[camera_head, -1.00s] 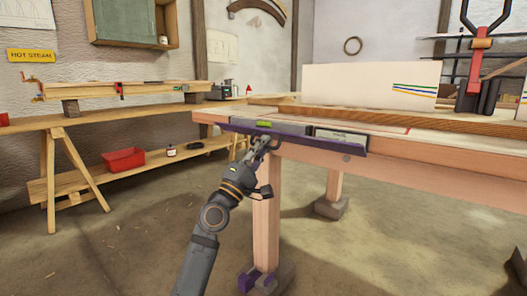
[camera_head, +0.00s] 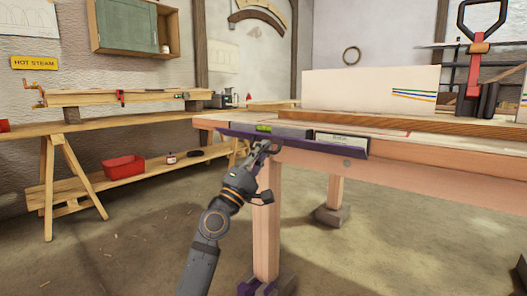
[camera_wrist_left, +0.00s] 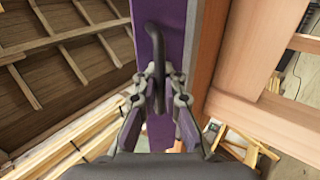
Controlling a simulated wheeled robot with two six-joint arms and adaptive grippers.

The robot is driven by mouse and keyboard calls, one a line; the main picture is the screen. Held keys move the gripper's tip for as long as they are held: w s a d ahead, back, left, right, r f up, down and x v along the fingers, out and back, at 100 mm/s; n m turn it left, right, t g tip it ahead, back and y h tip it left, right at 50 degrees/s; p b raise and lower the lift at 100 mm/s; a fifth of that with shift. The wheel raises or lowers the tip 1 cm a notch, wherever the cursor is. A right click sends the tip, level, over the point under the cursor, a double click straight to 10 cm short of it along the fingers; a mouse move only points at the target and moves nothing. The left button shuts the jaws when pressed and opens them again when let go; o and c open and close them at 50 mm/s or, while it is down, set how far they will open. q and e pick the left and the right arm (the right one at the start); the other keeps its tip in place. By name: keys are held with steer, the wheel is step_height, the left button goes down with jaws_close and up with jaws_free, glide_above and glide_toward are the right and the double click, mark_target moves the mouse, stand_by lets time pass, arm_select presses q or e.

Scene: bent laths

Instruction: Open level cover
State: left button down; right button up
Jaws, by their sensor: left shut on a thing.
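The level cover is a long purple flap (camera_head: 292,143) along the front edge of the near workbench, with a level with a green vial (camera_head: 264,128) just above it. In the left wrist view the purple cover (camera_wrist_left: 165,133) runs up the middle and carries a dark bent handle (camera_wrist_left: 155,38). My left gripper (camera_wrist_left: 160,78) is shut on this handle, one finger on each side. In the head view my left gripper (camera_head: 263,149) is at the cover's underside, left of its middle. The fingertips are small there and partly hidden. My right gripper is not in view.
A pale label panel (camera_head: 341,139) sits at the right of the level. A long wooden board (camera_head: 370,120) and a white panel (camera_head: 370,88) are on the bench top. The bench leg (camera_head: 266,225) stands close behind my left arm. The floor at left is clear.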

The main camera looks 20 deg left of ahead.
arm_select(q)
steer(key=shift+r, duration=0.1)
steer(key=c, duration=1.8)
jaws_free()
steer(key=shift+s, duration=0.15)
steer(key=shift+a, duration=0.1)
